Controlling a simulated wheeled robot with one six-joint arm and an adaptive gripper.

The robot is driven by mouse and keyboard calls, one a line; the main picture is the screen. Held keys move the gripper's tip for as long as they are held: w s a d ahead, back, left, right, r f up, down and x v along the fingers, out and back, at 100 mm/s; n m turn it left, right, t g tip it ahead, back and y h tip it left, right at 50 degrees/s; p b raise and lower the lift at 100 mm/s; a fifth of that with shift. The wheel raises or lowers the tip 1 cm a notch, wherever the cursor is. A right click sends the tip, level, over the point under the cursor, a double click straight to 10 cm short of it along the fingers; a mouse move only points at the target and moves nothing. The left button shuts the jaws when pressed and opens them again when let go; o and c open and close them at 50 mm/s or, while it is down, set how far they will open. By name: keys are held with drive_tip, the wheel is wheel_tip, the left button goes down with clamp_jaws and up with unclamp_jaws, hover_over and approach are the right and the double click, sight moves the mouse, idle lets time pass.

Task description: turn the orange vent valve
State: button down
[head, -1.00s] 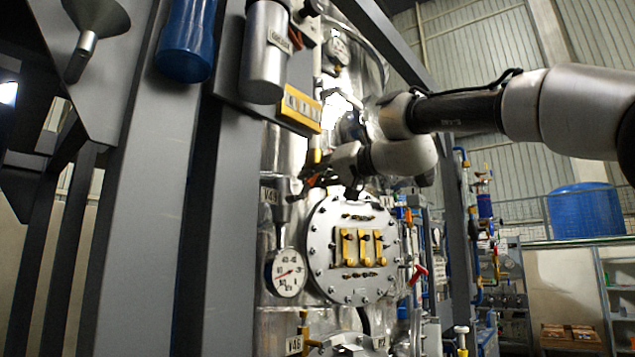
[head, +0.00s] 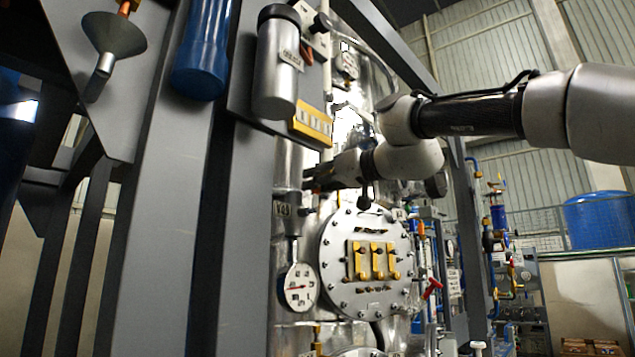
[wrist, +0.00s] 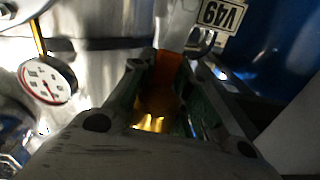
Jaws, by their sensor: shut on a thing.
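The orange vent valve shows in the wrist view as an orange handle (wrist: 168,68) between my fingers, with a bright yellow-orange glint lower down. My gripper (wrist: 164,80) is shut on it, one dark finger on each side. In the head view my gripper (head: 312,180) reaches left to the shiny metal column, above the round dial gauge. How far the handle is turned cannot be told.
A dial gauge (head: 300,287) hangs just below my gripper, and a bolted round flange (head: 365,262) is to its right. A V49 label (wrist: 222,14) is close to the fingers in the wrist view. Grey frame posts (head: 228,230) and a silver cylinder (head: 277,65) stand on the left.

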drive_tip(key=shift+f, duration=0.15)
drive_tip(key=c, duration=1.3)
unclamp_jaws()
drive_tip(key=v, duration=1.2)
